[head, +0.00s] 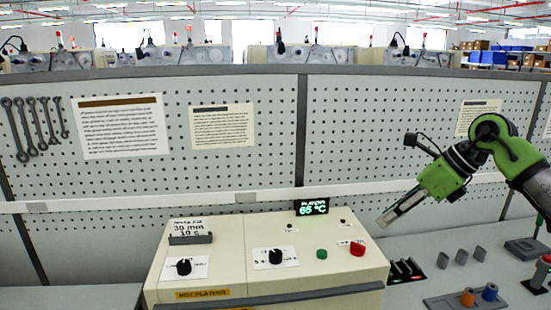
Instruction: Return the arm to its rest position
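My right arm (507,150), green and black, comes in from the right edge. It is bent, with its forearm slanting down to the left. My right gripper (388,217) hangs in the air above the right end of the cream machine (226,250), apart from its surface in the picture. Its grey fingers point down and left. I see nothing held between them, but their gap is too small to make out. My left arm and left gripper are not in view.
The machine carries black knobs (277,257), a red button (357,249), a green button (322,254) and a display (312,206). At right on the bench stand a tray (455,303) with an orange spool (468,297) and a blue spool (490,291). A pegboard (270,170) closes the back.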

